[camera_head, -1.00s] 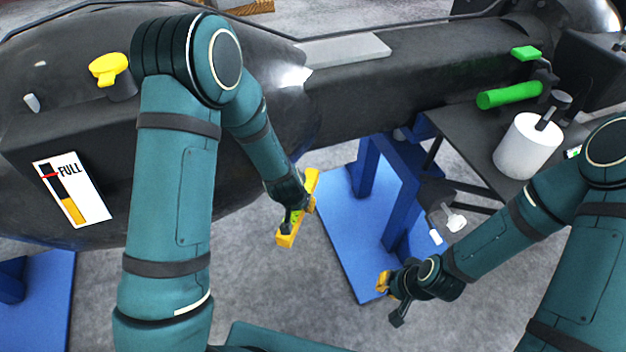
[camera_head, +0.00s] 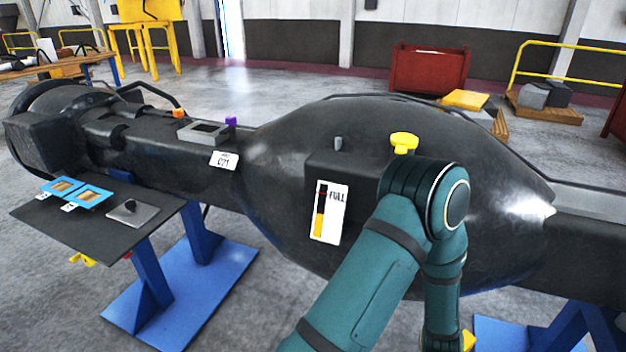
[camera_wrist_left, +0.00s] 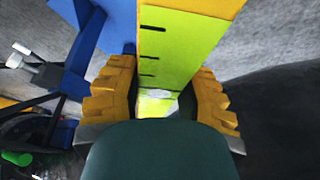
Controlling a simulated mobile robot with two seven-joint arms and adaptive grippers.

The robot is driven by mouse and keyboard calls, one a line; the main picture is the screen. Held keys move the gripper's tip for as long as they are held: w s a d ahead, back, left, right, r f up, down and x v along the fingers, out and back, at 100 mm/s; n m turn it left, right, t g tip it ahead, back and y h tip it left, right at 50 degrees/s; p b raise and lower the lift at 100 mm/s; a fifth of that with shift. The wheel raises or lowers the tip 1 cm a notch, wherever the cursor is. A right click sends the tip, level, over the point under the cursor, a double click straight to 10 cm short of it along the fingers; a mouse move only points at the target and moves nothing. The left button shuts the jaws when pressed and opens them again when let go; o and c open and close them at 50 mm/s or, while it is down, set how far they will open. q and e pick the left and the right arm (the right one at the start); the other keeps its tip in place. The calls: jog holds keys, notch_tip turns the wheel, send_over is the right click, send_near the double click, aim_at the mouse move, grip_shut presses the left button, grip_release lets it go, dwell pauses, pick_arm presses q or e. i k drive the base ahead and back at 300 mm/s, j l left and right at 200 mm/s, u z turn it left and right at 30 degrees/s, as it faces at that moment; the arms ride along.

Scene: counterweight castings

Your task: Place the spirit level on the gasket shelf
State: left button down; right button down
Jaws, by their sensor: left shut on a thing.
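The spirit level (camera_wrist_left: 185,40), yellow with a lime-green face and black marks, is between the yellow finger pads of my left gripper (camera_wrist_left: 162,95) in the left wrist view. The gripper is shut on it. In the head view my left arm hangs at lower right, and only a yellow bit (camera_head: 468,340) shows beside it at the bottom edge. The gasket shelf (camera_head: 92,238) is a dark plate at the left of the head view, well apart from my arm. Two blue-framed gaskets (camera_head: 92,197) and a grey plate with a dark knob (camera_head: 131,213) lie on it. My right gripper is out of view.
A large dark casting (camera_head: 300,150) with a fill gauge (camera_head: 329,212) and yellow cap (camera_head: 404,141) stands behind my arm. Blue stands (camera_head: 190,290) support it. The shelf's front part is bare. Open floor lies between the shelf and my arm.

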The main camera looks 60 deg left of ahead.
aim_at(95, 236)
jog(key=k+u, duration=0.1)
jog(key=u, duration=0.4)
jog(key=k+u, duration=0.1)
jog(key=u, duration=0.35)
jog(key=j+u, duration=0.25)
jog(key=u, duration=0.15)
jog(key=j+u, duration=0.2)
jog(key=u, duration=0.25)
jog(key=i+j, duration=0.1)
jog(key=j, duration=0.55)
jog(key=i+j, duration=0.1)
jog(key=j, duration=0.5)
jog(key=i+j, duration=0.1)
jog(key=j, duration=0.55)
jog(key=i+j, duration=0.1)
jog(key=j, duration=0.55)
